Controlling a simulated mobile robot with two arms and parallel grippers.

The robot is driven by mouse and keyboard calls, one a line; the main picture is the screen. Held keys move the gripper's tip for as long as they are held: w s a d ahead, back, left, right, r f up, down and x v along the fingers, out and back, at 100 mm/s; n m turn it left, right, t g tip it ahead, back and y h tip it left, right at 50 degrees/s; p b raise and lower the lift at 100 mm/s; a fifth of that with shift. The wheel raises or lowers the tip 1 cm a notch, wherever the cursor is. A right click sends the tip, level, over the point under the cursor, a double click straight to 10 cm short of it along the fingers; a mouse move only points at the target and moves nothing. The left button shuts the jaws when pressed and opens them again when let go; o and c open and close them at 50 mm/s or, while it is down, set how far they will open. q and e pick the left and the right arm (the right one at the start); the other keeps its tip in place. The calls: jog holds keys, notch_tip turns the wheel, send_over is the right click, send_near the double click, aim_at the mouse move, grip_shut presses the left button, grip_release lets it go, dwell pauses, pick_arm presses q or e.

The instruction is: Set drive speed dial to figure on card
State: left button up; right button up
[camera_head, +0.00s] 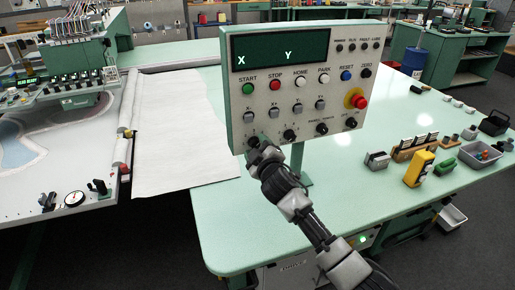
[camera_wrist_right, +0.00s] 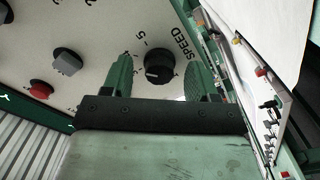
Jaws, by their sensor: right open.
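The control panel (camera_head: 300,78) stands on a post on the green table. The drive speed dial (camera_wrist_right: 159,67) is a round black knob at its lower left, beside the printed word SPEED. A small pale mark shows on the knob, but I cannot tell exactly which figure it points at. My right gripper (camera_wrist_right: 161,76) is open, with one finger on each side of the dial; I cannot tell whether they touch it. In the head view the right gripper (camera_head: 261,151) hides much of the dial. I cannot make out the card with a figure. My left gripper is out of view.
Close to the dial are the black knobs (camera_head: 290,136) along the panel's lower row. A red stop button (camera_head: 361,102) is at the right. A wooden rack (camera_head: 415,148), yellow device (camera_head: 419,168) and grey bins (camera_head: 480,155) stand on the table's right. White cloth (camera_head: 180,130) lies left.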

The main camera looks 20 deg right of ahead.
jog(key=shift+s, duration=0.15)
jog(key=s+b, duration=0.1)
jog(key=s, duration=0.9)
jog(key=shift+s+d, duration=0.2)
jog(key=shift+s, duration=0.1)
